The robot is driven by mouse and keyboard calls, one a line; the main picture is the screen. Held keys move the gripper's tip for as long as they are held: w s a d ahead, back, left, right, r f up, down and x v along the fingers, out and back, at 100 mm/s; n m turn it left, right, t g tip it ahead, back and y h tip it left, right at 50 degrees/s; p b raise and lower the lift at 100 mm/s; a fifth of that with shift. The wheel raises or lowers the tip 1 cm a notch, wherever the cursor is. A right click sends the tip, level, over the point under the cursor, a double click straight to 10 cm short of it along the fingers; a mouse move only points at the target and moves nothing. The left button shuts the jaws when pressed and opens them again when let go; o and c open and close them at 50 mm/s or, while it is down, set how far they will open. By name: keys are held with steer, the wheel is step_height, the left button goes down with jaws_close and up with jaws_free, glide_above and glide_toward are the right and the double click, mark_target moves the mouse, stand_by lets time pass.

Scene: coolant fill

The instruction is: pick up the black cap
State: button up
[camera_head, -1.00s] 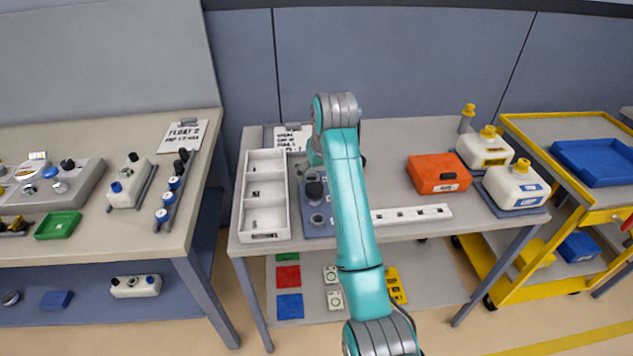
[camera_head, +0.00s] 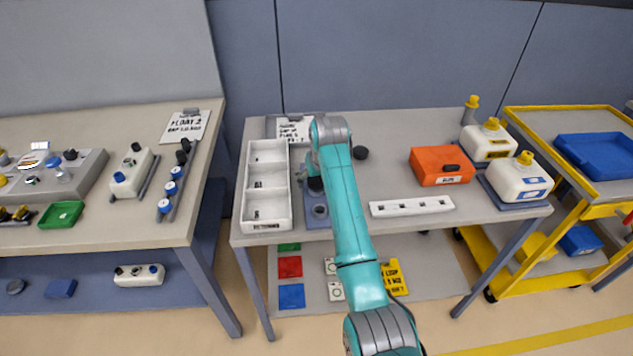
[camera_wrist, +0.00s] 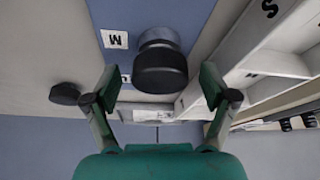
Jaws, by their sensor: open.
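A black cap (camera_wrist: 160,70) sits on a grey round neck on a blue plate (camera_wrist: 190,18) in the wrist view. My gripper (camera_wrist: 160,84) is open, with one finger on each side of this cap and visible gaps between. In the head view the same cap (camera_head: 316,184) shows partly beside my arm, on the blue-grey plate (camera_head: 319,220). A second black round piece (camera_head: 360,152) lies on the table right of my arm; it also shows at the left in the wrist view (camera_wrist: 65,94). My gripper is mostly hidden behind my arm in the head view.
A white compartment tray (camera_head: 245,192) stands close left of the plate. A white slotted strip (camera_head: 411,206), an orange box (camera_head: 441,166) and white jugs with yellow caps (camera_head: 519,180) are to the right. A clipboard sheet (camera_head: 294,129) lies at the back.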

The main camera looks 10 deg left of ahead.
steer(key=c, duration=1.1)
